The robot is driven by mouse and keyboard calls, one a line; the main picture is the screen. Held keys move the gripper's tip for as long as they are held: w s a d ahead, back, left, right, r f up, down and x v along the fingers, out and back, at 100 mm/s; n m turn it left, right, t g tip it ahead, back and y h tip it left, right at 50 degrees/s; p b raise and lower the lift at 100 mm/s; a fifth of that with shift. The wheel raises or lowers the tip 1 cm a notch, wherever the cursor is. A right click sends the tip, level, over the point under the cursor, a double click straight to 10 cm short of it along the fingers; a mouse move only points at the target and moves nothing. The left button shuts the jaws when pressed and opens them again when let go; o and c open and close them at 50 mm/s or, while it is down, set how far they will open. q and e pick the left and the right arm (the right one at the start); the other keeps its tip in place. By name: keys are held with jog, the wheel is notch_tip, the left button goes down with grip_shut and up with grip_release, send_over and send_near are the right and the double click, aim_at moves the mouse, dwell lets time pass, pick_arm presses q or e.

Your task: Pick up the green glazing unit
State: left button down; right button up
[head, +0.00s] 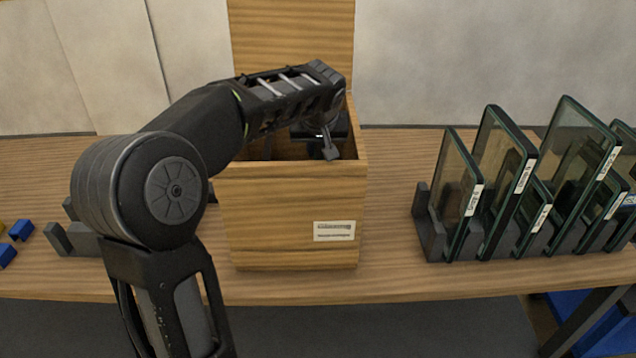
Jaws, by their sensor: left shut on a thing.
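My left arm comes in from the left and reaches over an open wooden box (285,215) on the workbench. My left gripper (328,148) points down into the box at its right side. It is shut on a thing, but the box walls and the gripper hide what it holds. Several glass panes with dark green edges, such as a tall one (507,165), stand upright in a dark rack (433,238) at the right. I cannot tell which pane, if any, is the green glazing unit. My right gripper is not in view.
The box has a tall wooden back (290,35) and a white label (334,231) on its front. Small blue blocks (21,229) and a grey holder (75,240) are at the left. The wooden workbench (390,215) is clear between box and rack.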

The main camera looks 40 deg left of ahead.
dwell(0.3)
pick_arm(q)
jog(key=shift+r, duration=0.1)
jog(key=shift+r, duration=0.15)
jog(key=shift+w+r, duration=0.1)
jog(key=shift+r, duration=0.7)
notch_tip(320, 180, up, 26)
jog(key=p, duration=0.9)
jog(key=shift+p, duration=0.3)
